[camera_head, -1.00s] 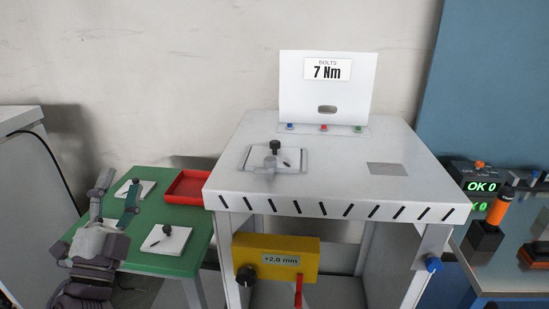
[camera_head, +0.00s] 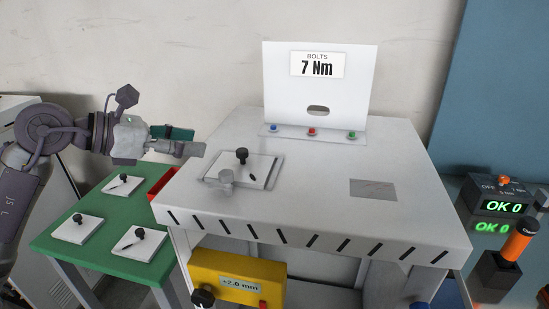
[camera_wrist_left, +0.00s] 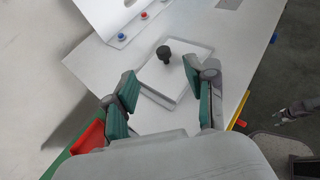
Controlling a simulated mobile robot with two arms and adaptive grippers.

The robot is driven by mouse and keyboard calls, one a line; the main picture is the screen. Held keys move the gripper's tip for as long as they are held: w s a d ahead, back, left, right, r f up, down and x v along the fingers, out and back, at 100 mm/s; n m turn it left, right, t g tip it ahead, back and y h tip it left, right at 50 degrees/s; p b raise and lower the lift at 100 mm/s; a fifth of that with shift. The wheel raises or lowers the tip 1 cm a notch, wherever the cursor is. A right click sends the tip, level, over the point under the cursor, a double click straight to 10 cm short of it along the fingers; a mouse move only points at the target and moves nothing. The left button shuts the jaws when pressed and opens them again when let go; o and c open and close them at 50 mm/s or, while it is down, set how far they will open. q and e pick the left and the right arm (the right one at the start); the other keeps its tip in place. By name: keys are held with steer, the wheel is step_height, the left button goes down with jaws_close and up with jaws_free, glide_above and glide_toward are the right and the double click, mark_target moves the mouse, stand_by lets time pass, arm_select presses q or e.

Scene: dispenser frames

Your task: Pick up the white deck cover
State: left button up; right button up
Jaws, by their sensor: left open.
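The white deck cover (camera_head: 259,171) is a flat square plate with a black knob and a small dark mark. It lies on the white deck (camera_head: 330,215) of the bench. My left gripper (camera_head: 189,141) is open and empty, up and left of the cover in the head view. In the left wrist view the cover (camera_wrist_left: 180,76) lies ahead, and its knob shows between the spread green-padded fingers (camera_wrist_left: 160,72). Fingers and cover look apart. A small jointed grey part, possibly my right gripper (camera_wrist_left: 292,112), shows at the right edge; its jaws are unclear.
Behind is an upright panel (camera_head: 290,95) with coloured knobs. The green table (camera_head: 100,220) at left holds several similar knobbed plates and a red tray (camera_head: 160,184).

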mark_target(243, 149)
arm_select(q)
steer(key=shift+w+d+f, duration=0.15)
steer(key=shift+w+d, duration=0.1)
steer(key=shift+d, duration=0.2)
steer(key=shift+d+f+p, duration=0.15)
steer(key=shift+d+p, duration=0.05)
steer(key=shift+p, duration=0.3)
steer(key=p+x, duration=0.1)
steer(key=x, duration=0.2)
steer(key=shift+w+f, duration=0.15)
steer(key=shift+f, duration=0.1)
steer(key=p+x, duration=0.2)
steer(key=x, duration=0.1)
steer(key=shift+d, duration=0.5)
steer(key=p+x, duration=0.1)
steer(key=x, duration=0.2)
steer(key=shift+f+p, duration=0.15)
steer(key=shift+p, duration=0.2)
steer(key=shift+d+f, duration=0.1)
steer(key=shift+d, duration=0.05)
steer(key=shift+c, duration=1.1)
steer(key=c, duration=0.8)
jaws_close()
arm_select(e)
step_height(243, 149, up, 6)
steer(key=s+a, duration=0.1)
steer(key=a, duration=0.1)
steer(key=shift+a, duration=0.15)
